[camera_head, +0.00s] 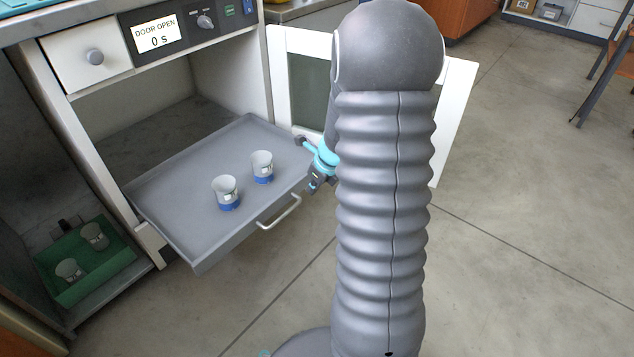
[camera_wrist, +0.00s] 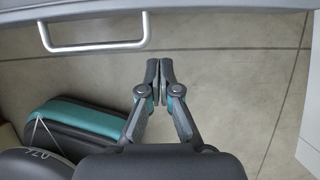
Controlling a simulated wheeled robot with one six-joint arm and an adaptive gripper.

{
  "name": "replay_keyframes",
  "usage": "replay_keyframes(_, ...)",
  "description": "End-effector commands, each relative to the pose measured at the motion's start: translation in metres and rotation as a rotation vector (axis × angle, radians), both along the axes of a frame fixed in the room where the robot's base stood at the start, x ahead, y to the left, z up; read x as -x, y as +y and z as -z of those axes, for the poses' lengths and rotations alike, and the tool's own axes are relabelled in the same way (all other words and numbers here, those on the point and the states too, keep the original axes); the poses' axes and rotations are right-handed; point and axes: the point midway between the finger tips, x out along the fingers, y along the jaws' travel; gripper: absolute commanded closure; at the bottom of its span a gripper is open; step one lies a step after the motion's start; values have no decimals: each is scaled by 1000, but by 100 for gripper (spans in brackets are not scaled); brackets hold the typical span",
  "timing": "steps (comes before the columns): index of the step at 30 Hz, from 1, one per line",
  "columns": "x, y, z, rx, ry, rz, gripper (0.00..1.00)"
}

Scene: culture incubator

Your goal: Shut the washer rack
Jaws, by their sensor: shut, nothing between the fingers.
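The washer rack (camera_head: 180,205) is a grey sliding tray, pulled out of the washer (camera_head: 160,85) at the left. Its white bar handle (camera_head: 280,213) is on the front edge. Two cups with blue bases, a nearer cup (camera_head: 227,195) and a farther cup (camera_head: 262,168), stand upright on it. In the wrist view the handle (camera_wrist: 95,45) is at the upper left. My gripper (camera_wrist: 159,64) is shut and empty, apart from the handle, just right of its right end. In the head view my gripper (camera_head: 315,182) is partly hidden by my arm.
The white washer door (camera_head: 300,75) stands open behind my arm. The display (camera_head: 157,35) reads "DOOR OPEN 0 s". A green tray (camera_head: 85,262) with two cups sits in the lower left compartment. The floor at the right (camera_head: 530,210) is clear.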

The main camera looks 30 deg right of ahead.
Motion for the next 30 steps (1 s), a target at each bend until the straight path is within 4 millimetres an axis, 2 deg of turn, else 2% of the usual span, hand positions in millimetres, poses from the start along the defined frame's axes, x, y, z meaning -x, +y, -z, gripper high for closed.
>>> replay_keyframes(1, -3, 2, 14, -2, 2, -1, 100)
replay_keyframes(3, -7, 3, 25, -1, 2, -2, 100)
replay_keyframes(6, -23, 9, 20, 1, -2, -5, 100)
replay_keyframes(12, -41, 15, 20, 0, -1, -3, 100)
replay_keyframes(30, -48, 16, 18, 0, 1, 3, 100)
